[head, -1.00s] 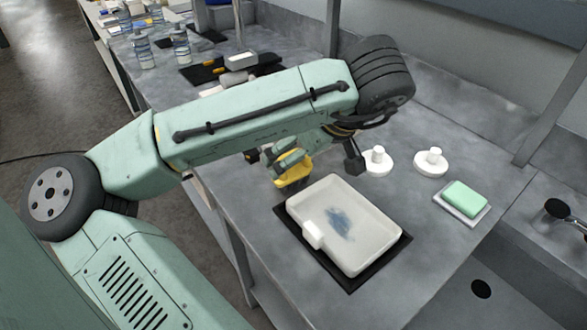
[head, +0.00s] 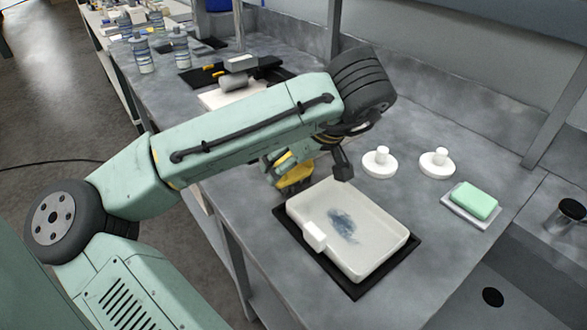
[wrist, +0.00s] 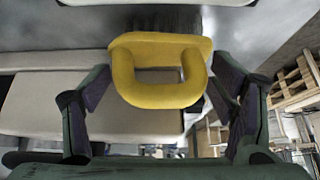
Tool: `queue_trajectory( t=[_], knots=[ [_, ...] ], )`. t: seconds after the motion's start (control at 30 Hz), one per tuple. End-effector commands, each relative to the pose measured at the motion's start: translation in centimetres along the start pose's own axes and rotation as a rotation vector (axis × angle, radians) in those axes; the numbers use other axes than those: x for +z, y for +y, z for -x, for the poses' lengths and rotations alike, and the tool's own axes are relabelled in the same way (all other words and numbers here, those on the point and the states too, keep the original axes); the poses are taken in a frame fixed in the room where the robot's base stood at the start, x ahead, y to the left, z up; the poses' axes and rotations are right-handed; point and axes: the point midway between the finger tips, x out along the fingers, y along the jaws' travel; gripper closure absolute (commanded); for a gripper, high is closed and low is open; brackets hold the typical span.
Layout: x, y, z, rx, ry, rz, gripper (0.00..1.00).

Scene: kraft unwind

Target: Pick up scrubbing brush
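The scrubbing brush is yellow with a looped handle. In the wrist view the brush (wrist: 160,70) is in the middle, between my two fingers, its loop facing the camera. My gripper (wrist: 158,85) is open, with a finger close to each side of the brush; whether either touches it, I cannot tell. In the head view the brush (head: 296,178) is beside the tray's far left corner, near the counter's left edge. My gripper (head: 284,165) is over it there and partly hides it.
A white tray (head: 385,225) with a blue smear and a white block (head: 314,236) rests on a black mat (head: 352,290). Two white knobbed discs (head: 380,163) and a green sponge (head: 473,200) on a dish are to the right. Bottles (head: 142,55) stand far back.

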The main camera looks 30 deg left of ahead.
Motion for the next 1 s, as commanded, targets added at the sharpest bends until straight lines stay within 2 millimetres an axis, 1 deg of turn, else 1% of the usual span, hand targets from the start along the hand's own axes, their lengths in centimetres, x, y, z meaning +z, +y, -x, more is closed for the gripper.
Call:
queue_trajectory(
  t=[0.03,0.07,0.47,0.77,0.87,1.0],
  knots=[
    [0.0,0.0,0.0,0.000,0.000,0.000,0.29],
    [0.0,0.0,0.0,0.001,0.000,0.000,0.31],
    [0.0,0.0,0.0,0.001,0.000,0.000,0.57],
    [-0.1,0.0,0.1,0.001,0.000,0.000,0.58],
    [-0.3,0.0,0.5,0.000,0.001,0.000,0.58],
    [-1.1,0.0,1.7,0.000,0.003,0.001,0.58]
  ],
)
